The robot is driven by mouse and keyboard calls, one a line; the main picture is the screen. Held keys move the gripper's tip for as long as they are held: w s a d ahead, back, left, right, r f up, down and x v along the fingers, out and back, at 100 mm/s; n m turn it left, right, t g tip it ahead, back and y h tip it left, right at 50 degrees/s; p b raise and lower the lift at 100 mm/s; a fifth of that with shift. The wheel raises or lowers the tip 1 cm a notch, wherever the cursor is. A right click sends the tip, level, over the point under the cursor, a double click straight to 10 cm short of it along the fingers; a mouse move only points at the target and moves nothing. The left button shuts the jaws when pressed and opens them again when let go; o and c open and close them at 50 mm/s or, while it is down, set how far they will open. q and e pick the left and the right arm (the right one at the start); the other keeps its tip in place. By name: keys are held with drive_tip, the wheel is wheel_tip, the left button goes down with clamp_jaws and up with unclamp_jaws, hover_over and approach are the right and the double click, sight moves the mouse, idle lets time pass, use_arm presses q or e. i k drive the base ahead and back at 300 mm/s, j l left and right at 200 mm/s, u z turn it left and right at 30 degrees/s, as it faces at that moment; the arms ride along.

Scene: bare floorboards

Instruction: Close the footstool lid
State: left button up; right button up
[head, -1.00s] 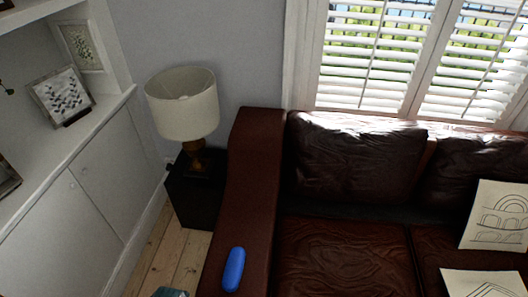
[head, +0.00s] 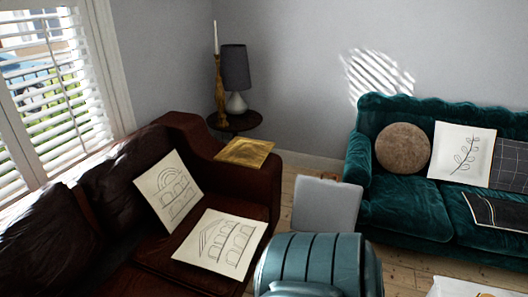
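A flat grey panel (head: 325,209) stands upright or tilted on the floor between the brown sofa and the green sofa. It may be the raised footstool lid, but I cannot tell for sure. No footstool body or opening is clearly visible. Neither of my grippers is in view.
A brown leather sofa (head: 262,188) with two drawings stands at left, a green sofa (head: 405,196) at right. A round dark side table (head: 236,123) with a lamp stands in the corner. A white surface (head: 450,287) shows bottom right. Some bare floorboards show between the sofas.

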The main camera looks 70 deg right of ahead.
sight(321, 206)
drive_tip(key=k+z, duration=0.1)
drive_tip(key=z, duration=0.3)
drive_tip(key=k+z, duration=0.1)
drive_tip(key=z, duration=0.3)
drive_tip(key=l+z, duration=0.1)
drive_tip(key=z, duration=0.35)
drive_tip(key=k, duration=0.05)
